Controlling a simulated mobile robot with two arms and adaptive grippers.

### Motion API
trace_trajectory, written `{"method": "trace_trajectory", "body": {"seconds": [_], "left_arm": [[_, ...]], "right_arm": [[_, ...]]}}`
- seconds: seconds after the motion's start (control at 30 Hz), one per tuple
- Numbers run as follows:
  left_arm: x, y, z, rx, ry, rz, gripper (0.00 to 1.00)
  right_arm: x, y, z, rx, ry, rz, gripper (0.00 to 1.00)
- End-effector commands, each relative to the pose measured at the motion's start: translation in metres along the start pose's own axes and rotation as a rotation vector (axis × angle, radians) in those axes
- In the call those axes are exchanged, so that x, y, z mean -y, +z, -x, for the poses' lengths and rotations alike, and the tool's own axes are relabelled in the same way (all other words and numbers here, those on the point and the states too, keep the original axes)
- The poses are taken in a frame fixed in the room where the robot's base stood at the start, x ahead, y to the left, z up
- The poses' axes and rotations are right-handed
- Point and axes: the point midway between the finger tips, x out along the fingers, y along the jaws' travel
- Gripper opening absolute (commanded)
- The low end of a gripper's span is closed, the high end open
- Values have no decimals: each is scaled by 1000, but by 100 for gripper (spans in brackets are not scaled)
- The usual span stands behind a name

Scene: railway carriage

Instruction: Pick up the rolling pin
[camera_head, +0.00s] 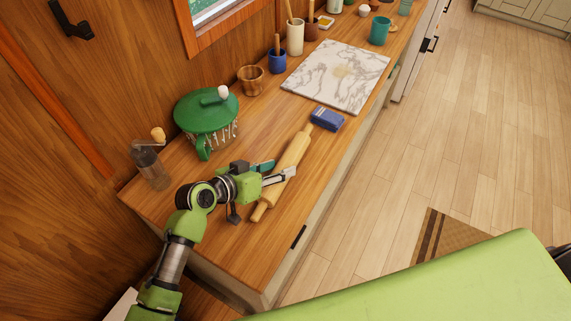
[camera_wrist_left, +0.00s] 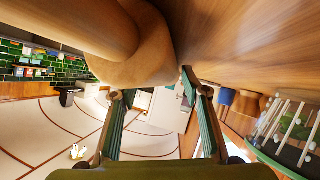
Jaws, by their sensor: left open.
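The rolling pin (camera_head: 288,163) is pale wood and lies lengthwise on the wooden counter, near its front edge. My left gripper (camera_head: 279,171) is open and close beside the pin's left side, with its fingers pointing toward the barrel and one fingertip overlapping it in the head view. In the left wrist view the rolling pin (camera_wrist_left: 140,45) looms large at the top left, just past the open fingers (camera_wrist_left: 151,84). Nothing is held between the fingers. Whether a fingertip touches the pin I cannot tell. My right gripper is not in view.
A blue box (camera_head: 326,119) lies just beyond the pin, before a marble board (camera_head: 335,78). A green-lidded container (camera_head: 207,112) and a grinder (camera_head: 150,165) stand left, near the wall. A wooden cup (camera_head: 251,80) and blue mug (camera_head: 277,61) stand farther back. The counter's front edge is close.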

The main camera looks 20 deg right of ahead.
Motion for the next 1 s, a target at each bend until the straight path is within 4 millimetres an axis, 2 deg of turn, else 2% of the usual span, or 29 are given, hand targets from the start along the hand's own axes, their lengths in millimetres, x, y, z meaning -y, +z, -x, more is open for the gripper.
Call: {"method": "trace_trajectory", "body": {"seconds": [0.2, 0.47, 0.6, 0.63, 1.0], "left_arm": [[0, 0, -19, -1, -1, 1, 42], [1, 0, -20, -1, -1, 0, 42], [1, 0, -20, 0, -1, 0, 9], [1, 0, -20, 0, -2, 0, 3], [0, -4, -18, -4, -2, -3, 2]], "right_arm": [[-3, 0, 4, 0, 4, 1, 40], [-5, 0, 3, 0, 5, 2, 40], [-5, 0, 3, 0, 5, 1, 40], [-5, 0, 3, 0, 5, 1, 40], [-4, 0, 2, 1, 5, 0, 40]]}}
